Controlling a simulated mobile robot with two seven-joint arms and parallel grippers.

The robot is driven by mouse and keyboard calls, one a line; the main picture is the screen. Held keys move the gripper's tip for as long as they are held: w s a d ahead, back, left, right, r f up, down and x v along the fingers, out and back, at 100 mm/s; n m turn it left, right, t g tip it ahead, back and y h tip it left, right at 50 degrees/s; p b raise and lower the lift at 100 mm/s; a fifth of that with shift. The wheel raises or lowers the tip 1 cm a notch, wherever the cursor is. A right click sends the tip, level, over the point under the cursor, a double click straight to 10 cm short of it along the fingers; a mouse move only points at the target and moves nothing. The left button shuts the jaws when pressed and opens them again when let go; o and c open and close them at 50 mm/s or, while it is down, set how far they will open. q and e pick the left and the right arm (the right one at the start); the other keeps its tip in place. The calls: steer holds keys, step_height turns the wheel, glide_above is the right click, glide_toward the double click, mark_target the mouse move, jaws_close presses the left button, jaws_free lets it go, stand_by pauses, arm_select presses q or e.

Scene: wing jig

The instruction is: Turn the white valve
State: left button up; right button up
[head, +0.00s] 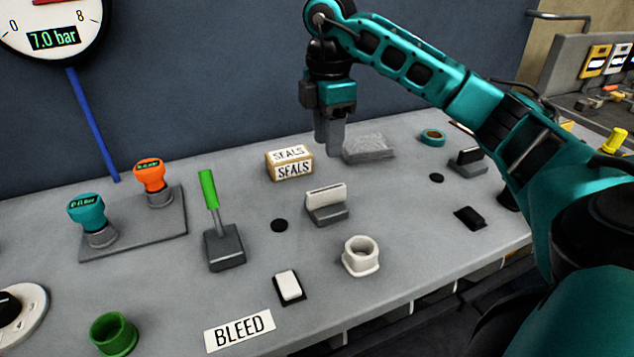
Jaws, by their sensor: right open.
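The white valve (326,200) appears to be the upright white flat handle on a small grey base, near the middle of the bench. My right gripper (329,142) points down above the back of the bench, behind the valve and apart from it. Its grey fingers are open with nothing visible between them. My left gripper is not in view.
A SEALS box (290,164) and a grey block (368,148) are near my right gripper. A green lever (210,190) stands left of the valve. A white hex collar (361,256) and white switch (289,286) are in front. A black-handled valve (467,160) stands right.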

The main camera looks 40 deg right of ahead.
mark_target(327, 189)
step_height(327, 189, down, 12)
steer(key=shift+s+f, duration=0.1)
steer(key=shift+c, duration=0.3)
jaws_close()
stand_by(0.3)
